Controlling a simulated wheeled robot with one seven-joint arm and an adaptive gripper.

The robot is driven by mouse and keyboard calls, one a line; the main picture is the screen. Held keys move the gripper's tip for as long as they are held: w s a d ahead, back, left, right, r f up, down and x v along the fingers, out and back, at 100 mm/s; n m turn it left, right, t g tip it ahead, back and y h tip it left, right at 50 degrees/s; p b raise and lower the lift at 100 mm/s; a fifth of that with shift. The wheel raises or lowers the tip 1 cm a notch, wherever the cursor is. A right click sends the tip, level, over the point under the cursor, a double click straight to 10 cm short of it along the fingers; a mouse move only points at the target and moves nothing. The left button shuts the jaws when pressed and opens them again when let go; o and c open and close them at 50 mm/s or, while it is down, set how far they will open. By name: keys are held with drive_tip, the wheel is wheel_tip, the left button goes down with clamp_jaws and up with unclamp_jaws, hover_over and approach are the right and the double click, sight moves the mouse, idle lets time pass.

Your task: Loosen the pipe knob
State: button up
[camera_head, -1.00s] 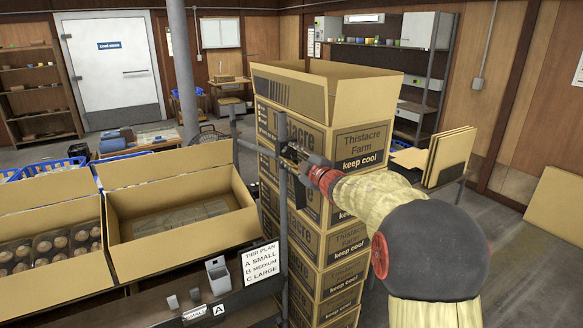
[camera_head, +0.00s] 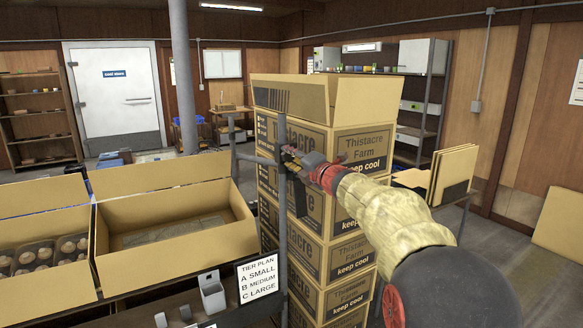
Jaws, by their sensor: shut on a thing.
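A grey upright pipe (camera_head: 282,215) stands at the front right corner of the packing bench, with a short grey cross pipe (camera_head: 256,159) running off to the left near its top. My gripper (camera_head: 288,158) is at that joint, at the upper part of the upright. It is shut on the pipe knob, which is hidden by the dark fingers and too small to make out. My arm reaches in from the lower right, in a pale yellow sleeve with red bands.
A tall stack of Thistacre Farm cartons (camera_head: 347,226) stands right behind the pipe and gripper. An open carton (camera_head: 170,247) and a carton of mushroom trays (camera_head: 38,292) lie to the left.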

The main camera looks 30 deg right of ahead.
drive_tip(key=n+b, duration=0.1)
drive_tip(key=n, duration=0.1)
drive_tip(key=n+b, duration=0.1)
drive_tip(key=b, duration=0.1)
drive_tip(key=n+b, duration=0.1)
drive_tip(key=n, duration=0.1)
drive_tip(key=shift+f+n, duration=0.3)
drive_tip(key=n+b, duration=0.2)
drive_tip(key=n, duration=0.1)
drive_tip(key=shift+n, duration=0.3)
drive_tip(key=n, duration=0.4)
drive_tip(key=shift+r+b, duration=0.15)
drive_tip(key=shift+b, duration=0.15)
drive_tip(key=n, duration=0.5)
drive_tip(key=shift+n, duration=0.4)
drive_tip(key=o, duration=0.9)
drive_tip(key=shift+o, duration=1.3)
drive_tip(key=shift+r, duration=0.1)
